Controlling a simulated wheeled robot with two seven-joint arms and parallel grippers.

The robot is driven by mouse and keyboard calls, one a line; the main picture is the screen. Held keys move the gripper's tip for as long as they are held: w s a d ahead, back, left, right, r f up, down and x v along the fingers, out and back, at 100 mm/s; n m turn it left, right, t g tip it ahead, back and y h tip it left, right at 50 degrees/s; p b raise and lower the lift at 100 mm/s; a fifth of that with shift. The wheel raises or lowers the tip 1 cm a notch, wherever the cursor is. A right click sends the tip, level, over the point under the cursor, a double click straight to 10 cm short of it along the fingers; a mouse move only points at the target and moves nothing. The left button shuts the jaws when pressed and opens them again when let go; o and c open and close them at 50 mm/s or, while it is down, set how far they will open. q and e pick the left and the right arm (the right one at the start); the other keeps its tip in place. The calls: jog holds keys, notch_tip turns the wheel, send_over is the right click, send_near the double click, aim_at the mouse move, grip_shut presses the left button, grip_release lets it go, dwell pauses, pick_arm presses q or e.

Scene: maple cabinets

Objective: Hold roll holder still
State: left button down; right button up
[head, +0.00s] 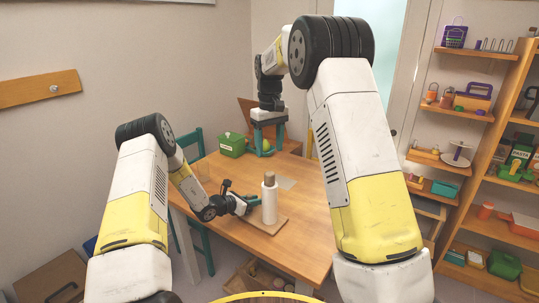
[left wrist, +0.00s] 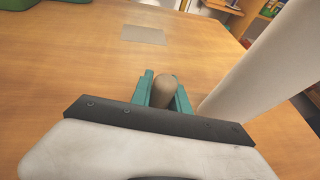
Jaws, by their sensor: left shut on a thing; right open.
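The roll holder stands upright on the table, with a white paper roll (head: 269,203), a brown top (head: 269,177) and a flat wooden base (head: 264,226). My left gripper (head: 248,204) is low at the left side of the roll. In the left wrist view its teal fingers (left wrist: 165,95) are shut around a brown rounded post (left wrist: 167,86), seemingly part of the holder. The white roll (left wrist: 258,68) is just to the right of it there. My right gripper (head: 268,140) is open, fingers down, over the table's far part, away from the holder.
A green box (head: 231,145) and a yellow-green round thing (head: 265,146) are at the far end of the wooden table (head: 222,177). A grey sheet (head: 286,183) lies behind the roll; it also shows in the left wrist view (left wrist: 144,35). Shelves with several objects stand right.

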pick_arm(q)
jog(key=c, duration=1.2)
grip_release()
jog(key=v, duration=0.7)
jog(key=shift+s+a+r, duration=0.15)
jog(key=shift+s+a, duration=0.1)
jog(key=shift+s, duration=0.05)
